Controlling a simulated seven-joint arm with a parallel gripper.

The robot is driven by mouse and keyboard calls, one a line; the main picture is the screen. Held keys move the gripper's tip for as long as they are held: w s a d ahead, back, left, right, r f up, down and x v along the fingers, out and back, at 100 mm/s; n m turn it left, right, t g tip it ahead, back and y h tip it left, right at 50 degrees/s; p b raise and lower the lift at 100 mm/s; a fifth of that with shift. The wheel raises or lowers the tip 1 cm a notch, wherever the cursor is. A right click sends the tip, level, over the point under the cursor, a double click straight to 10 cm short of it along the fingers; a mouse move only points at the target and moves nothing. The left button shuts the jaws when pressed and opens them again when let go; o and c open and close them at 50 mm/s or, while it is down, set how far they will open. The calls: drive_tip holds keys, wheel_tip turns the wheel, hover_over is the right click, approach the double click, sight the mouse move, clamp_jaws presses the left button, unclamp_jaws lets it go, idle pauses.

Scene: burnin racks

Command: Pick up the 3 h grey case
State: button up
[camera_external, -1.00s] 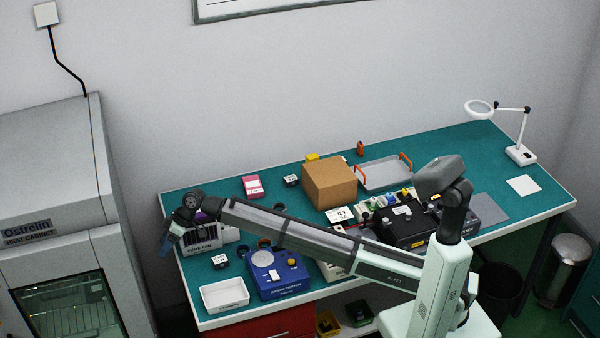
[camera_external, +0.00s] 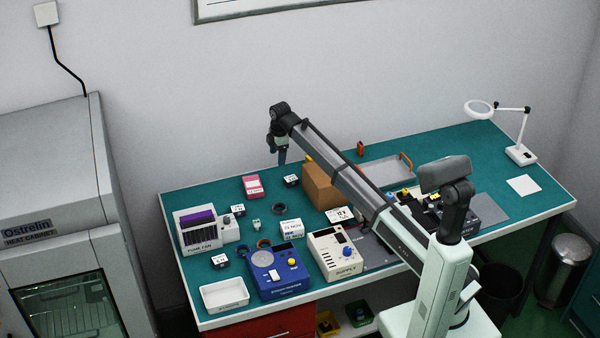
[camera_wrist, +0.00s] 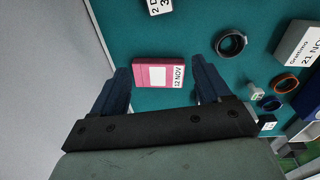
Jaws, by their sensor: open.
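Small dark cases with white labels stand on the green bench. One (camera_external: 291,181) is near the back edge, one (camera_external: 238,210) beside the tube unit, one (camera_external: 220,261) at the front left. I cannot read which is 3 h. In the wrist view, a case at the top edge (camera_wrist: 158,7) is cut off, with a partly readable label; another (camera_wrist: 267,122) is at the lower right. My gripper (camera_external: 281,159) is raised over the back of the bench, open and empty. In the wrist view its fingers (camera_wrist: 160,72) frame a pink box below.
The pink box (camera_external: 252,187) is marked 12 NOV in the wrist view. A cardboard box (camera_external: 320,188) stands right of my gripper. A dark coil (camera_external: 279,209), a white labelled box (camera_external: 291,229) and blue instrument (camera_external: 279,275) lie forward. The wall is close behind.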

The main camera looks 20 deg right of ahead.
hover_over(291, 178)
drive_tip(key=shift+g+h, duration=0.3)
drive_tip(key=shift+g, duration=0.1)
wheel_tip(291, 178, down, 9)
drive_tip(key=shift+s+d+r, duration=0.1)
drive_tip(key=shift+s+r, duration=0.05)
drive_tip(key=shift+f, duration=2.8)
drive_tip(key=c, duration=1.2)
